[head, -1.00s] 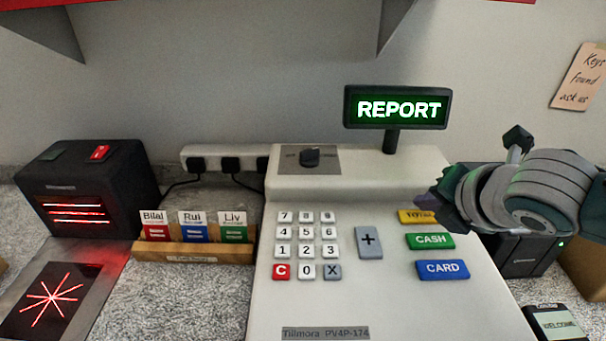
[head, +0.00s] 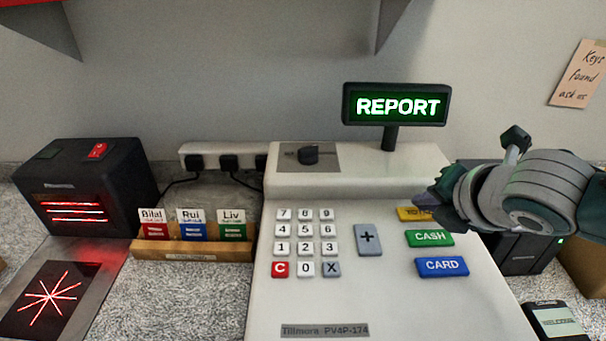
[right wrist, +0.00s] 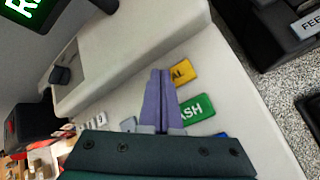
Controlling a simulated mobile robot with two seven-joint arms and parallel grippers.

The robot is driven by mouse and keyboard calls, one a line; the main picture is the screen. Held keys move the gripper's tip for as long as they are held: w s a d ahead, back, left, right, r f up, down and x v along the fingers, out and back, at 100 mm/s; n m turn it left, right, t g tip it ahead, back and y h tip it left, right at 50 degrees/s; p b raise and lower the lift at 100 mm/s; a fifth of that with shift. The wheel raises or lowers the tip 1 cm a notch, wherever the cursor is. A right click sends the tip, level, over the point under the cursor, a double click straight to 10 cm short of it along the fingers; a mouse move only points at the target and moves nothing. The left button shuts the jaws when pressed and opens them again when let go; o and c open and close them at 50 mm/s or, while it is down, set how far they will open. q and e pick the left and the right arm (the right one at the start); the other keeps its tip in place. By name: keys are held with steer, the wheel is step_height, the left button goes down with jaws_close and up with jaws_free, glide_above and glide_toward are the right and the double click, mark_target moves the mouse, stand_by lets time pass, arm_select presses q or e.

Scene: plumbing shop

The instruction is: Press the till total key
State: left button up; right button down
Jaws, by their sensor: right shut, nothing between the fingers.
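The till (head: 330,300) stands in the middle of the head view, and its display (head: 397,105) reads REPORT in green. The yellow total key (head: 408,214) is at the top of the right key column, partly hidden by my right gripper. It also shows in the right wrist view (right wrist: 181,74), with only the end of its label readable. My right gripper (head: 422,200) is shut and empty, its fingertips over or right beside the yellow key. I cannot tell whether they touch it. In the right wrist view the closed fingers (right wrist: 161,75) reach up to the key's left edge. My left gripper is not in view.
The green CASH key (head: 429,238) and blue CARD key (head: 442,266) lie just below the yellow key. A plus key (head: 368,240) and number pad are to the left. A key switch (head: 308,154) sits on the till top. A card terminal (head: 556,322) is at lower right.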

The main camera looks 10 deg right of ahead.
mark_target(421, 218)
steer(key=shift+f, duration=0.3)
stand_by(0.5)
steer(key=shift+r+p, duration=0.55)
steer(key=shift+p, duration=0.05)
step_height(421, 218, up, 6)
steer(key=p, duration=0.6)
stand_by(0.6)
